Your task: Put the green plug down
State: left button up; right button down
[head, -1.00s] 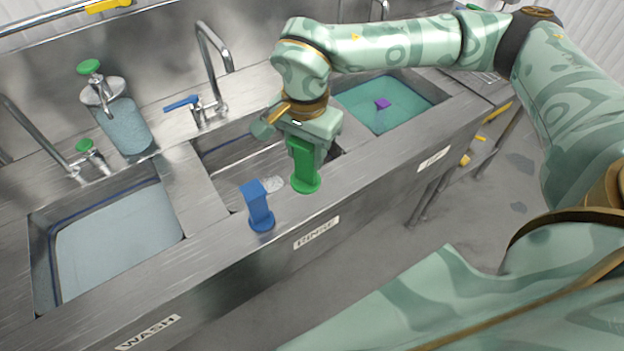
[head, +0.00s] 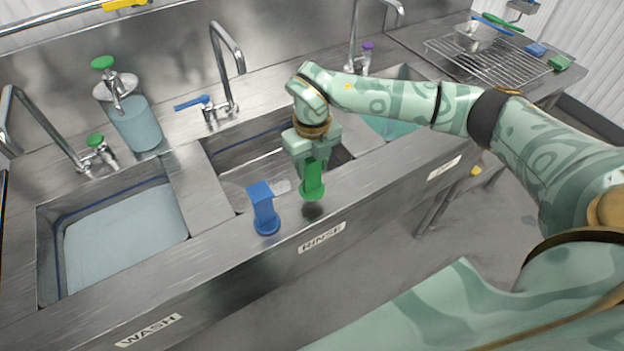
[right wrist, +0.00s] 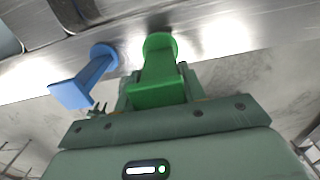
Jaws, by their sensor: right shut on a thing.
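The green plug (head: 312,180), with a round base and an upright handle, is over the front ledge of the middle sink marked RINSE. My right gripper (head: 312,157) comes from above and is shut on its handle. A dark shadow on the ledge sits just apart from the plug's base, so the plug appears slightly raised and roughly upright. In the right wrist view the green plug (right wrist: 160,72) is between the fingers (right wrist: 157,92), its round base towards the ledge. My left gripper is not in view.
A blue plug (head: 264,208) stands on the ledge, left of the green one, close by. The rinse basin (head: 240,165) lies behind. The WASH basin (head: 120,240) is at left, with a soap dispenser (head: 136,122). A wire rack (head: 485,62) is at back right.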

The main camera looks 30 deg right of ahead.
aim_at(312, 188)
jog(key=shift+f, duration=2.05)
jog(key=shift+f, duration=0.15)
jog(key=c, duration=0.8)
grip_release()
jog(key=shift+c, duration=0.2)
notch_tip(312, 188, up, 12)
jog(key=shift+r, duration=0.2)
